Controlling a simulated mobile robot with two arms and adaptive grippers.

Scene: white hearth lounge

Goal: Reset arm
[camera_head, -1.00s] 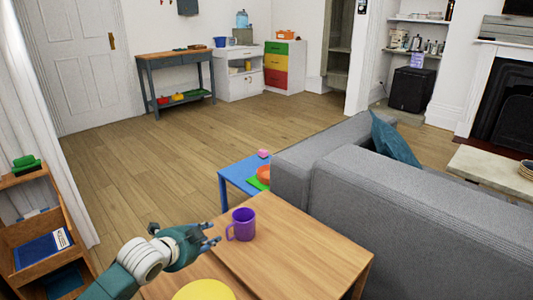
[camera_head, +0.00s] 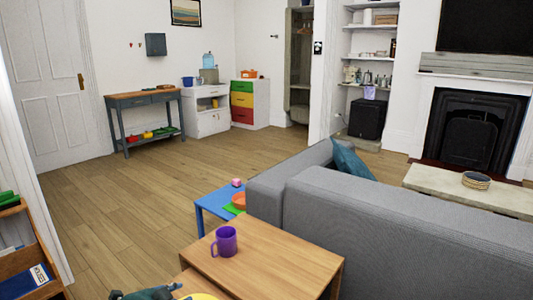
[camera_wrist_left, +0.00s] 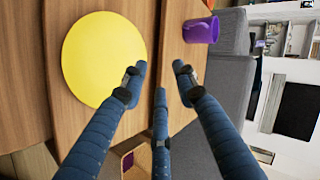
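My left gripper (camera_wrist_left: 158,75) is open and empty in the left wrist view, its blue fingers spread over the wooden table (camera_wrist_left: 165,25). In the head view only the top of my left gripper (camera_head: 148,293) shows at the bottom edge. A yellow disc (camera_wrist_left: 103,58) lies on the table to the left of the fingers in the wrist view; in the head view only a sliver shows at the bottom edge. A purple mug (camera_head: 225,242) stands upright on the table, apart from the gripper. My right arm and gripper are not in view.
A grey sofa (camera_head: 390,225) stands to the right of the table (camera_head: 285,265). A low blue table (camera_head: 210,203) with a pink item and an orange bowl stands behind. A wooden shelf (camera_head: 25,270) is at the left. The wood floor (camera_head: 130,205) between is clear.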

